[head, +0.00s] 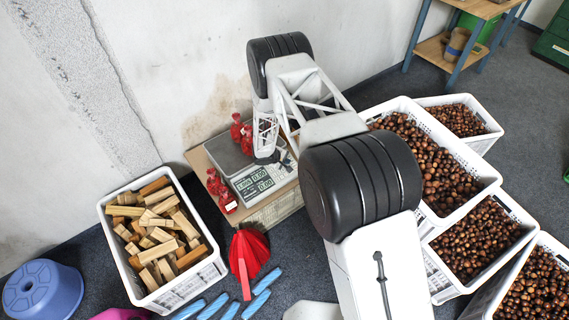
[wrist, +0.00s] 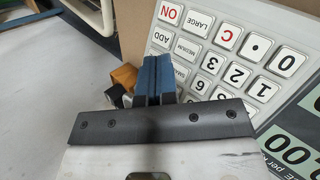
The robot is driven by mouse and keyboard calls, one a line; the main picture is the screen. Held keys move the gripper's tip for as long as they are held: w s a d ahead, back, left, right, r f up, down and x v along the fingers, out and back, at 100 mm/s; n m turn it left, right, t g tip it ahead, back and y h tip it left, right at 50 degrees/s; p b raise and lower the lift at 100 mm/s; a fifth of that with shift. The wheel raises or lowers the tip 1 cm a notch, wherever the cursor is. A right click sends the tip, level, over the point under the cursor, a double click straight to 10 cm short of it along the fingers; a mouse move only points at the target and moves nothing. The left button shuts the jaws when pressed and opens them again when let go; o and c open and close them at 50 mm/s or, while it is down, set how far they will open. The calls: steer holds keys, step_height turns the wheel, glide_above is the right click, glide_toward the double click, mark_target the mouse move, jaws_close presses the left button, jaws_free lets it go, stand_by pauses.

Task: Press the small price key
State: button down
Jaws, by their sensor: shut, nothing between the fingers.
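The scale (head: 247,172) stands on a low table against the wall, with a lit display (head: 257,183) at its front. Its white keypad (wrist: 235,55) fills the upper right of the wrist view, with ON, ADD, LARGE, MEDIUM and number keys. A key beside MEDIUM, apparently the small price key (wrist: 181,71), is partly hidden by my fingers. My gripper (wrist: 161,58) is shut and empty, its blue fingertips over the keypad's edge area near that key. Whether they touch a key I cannot tell. In the head view my gripper (head: 268,157) is at the scale, mostly hidden by my wrist.
Red net bags (head: 220,190) lie at the scale's left and back. A crate of wood blocks (head: 205,271) stands left, crates of chestnuts (head: 487,183) right. The wall is close behind the scale.

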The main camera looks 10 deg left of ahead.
steer(key=shift+w+a+f, duration=0.15)
steer(key=shift+f, duration=0.5)
stand_by(0.9)
steer(key=shift+r, duration=0.1)
stand_by(0.3)
steer(key=shift+r, duration=0.6)
steer(key=shift+s+d+r, duration=0.1)
steer(key=shift+s+d, duration=0.1)
steer(key=shift+s+d+r, duration=0.15)
steer(key=shift+d+r, duration=0.05)
steer(key=shift+r, duration=0.55)
steer(key=shift+s+d+r, duration=0.15)
steer(key=shift+s+r, duration=0.05)
steer(key=shift+r, duration=0.6)
steer(key=shift+s+d+r, duration=0.15)
steer(key=shift+d+r, duration=0.05)
steer(key=shift+r, duration=0.55)
steer(key=shift+r, duration=0.1)
